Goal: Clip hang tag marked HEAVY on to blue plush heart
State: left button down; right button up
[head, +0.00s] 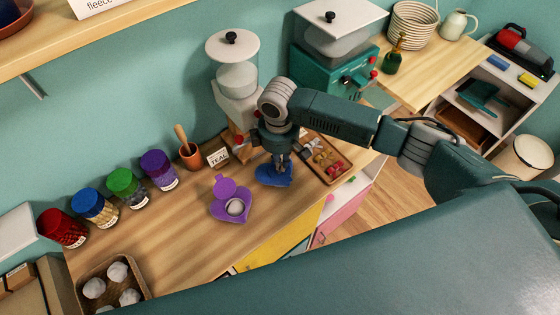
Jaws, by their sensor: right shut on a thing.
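The blue plush heart (271,178) lies on the wooden counter, near its front edge and left of the tray. My right gripper (281,166) points down at the heart, with its fingertips at the heart's upper part. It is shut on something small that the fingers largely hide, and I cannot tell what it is. No HEAVY marking is readable. A wooden tray (341,177) with small red, yellow and grey pieces is just right of the gripper; their labels are too small to read. My left gripper is not in view.
An open purple heart (219,212) holding a pale ball lies left of the blue heart. A TEAL sign (218,157), a pot (190,154) and several coloured jars (122,182) stand along the back. A machine (237,101) stands behind my gripper.

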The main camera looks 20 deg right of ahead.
jog(key=shift+f, duration=0.5)
dwell(1.0)
jog(key=o, duration=0.8)
jog(key=shift+r, duration=0.1)
notch_tip(320, 180, up, 12)
jog(key=shift+a, duration=0.15)
jog(key=shift+s, duration=0.1)
notch_tip(320, 180, up, 9)
jog(key=p, duration=0.6)
dwell(1.0)
